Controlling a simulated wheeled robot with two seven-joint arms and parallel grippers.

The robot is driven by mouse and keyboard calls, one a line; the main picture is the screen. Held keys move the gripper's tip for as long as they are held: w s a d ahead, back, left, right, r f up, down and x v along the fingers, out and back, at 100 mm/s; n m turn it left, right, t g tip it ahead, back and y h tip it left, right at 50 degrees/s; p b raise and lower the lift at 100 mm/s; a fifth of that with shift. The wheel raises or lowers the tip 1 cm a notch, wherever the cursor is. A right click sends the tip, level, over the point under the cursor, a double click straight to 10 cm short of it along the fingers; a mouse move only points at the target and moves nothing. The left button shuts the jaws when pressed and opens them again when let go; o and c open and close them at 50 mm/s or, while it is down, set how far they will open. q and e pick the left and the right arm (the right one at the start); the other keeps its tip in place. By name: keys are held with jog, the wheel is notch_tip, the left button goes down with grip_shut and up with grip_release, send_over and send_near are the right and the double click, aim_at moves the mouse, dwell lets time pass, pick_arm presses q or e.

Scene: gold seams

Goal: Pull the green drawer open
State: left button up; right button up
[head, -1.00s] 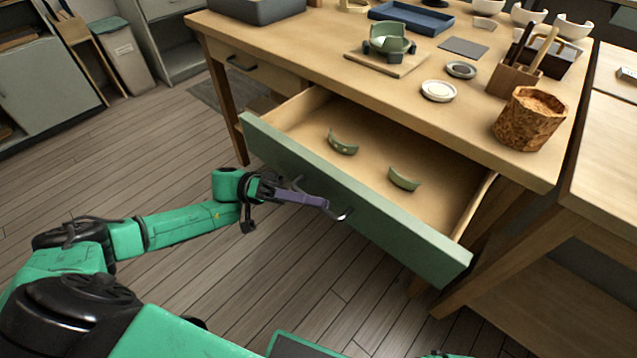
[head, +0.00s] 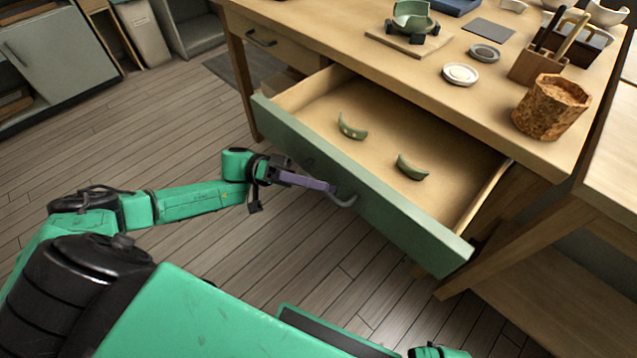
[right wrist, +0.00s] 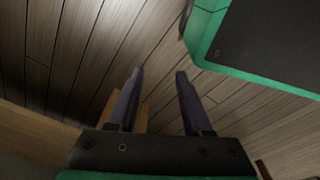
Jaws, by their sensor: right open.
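The green drawer (head: 375,203) stands well open under the workbench, with its pale wooden inside showing. Its dark curved handle (head: 345,201) is on the front face. My left gripper (head: 326,188) is at this handle, its purple fingers overlapping it in the head view. The fingers show edge-on, so I cannot tell whether they are closed around the handle. My right gripper (right wrist: 160,73) is open and empty above the floor in the right wrist view.
Two curved green pieces (head: 352,126) (head: 411,167) lie in the drawer. The workbench (head: 400,70) holds a green bowl on a stand (head: 412,22), small dishes, a tool block (head: 540,60) and a rough brown pot (head: 551,107). Floor (head: 150,130) is clear at left.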

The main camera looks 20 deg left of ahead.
pick_arm(q)
jog(key=shift+a+f, duration=0.1)
jog(key=shift+a, duration=0.15)
jog(key=b+v, duration=0.4)
jog(key=v, duration=1)
pick_arm(e)
jog(key=w+a+r, duration=0.2)
jog(key=w+r, duration=0.2)
jog(key=r, duration=0.3)
jog(key=shift+w+r, duration=0.3)
jog(key=shift+r, duration=0.05)
jog(key=shift+a, duration=0.15)
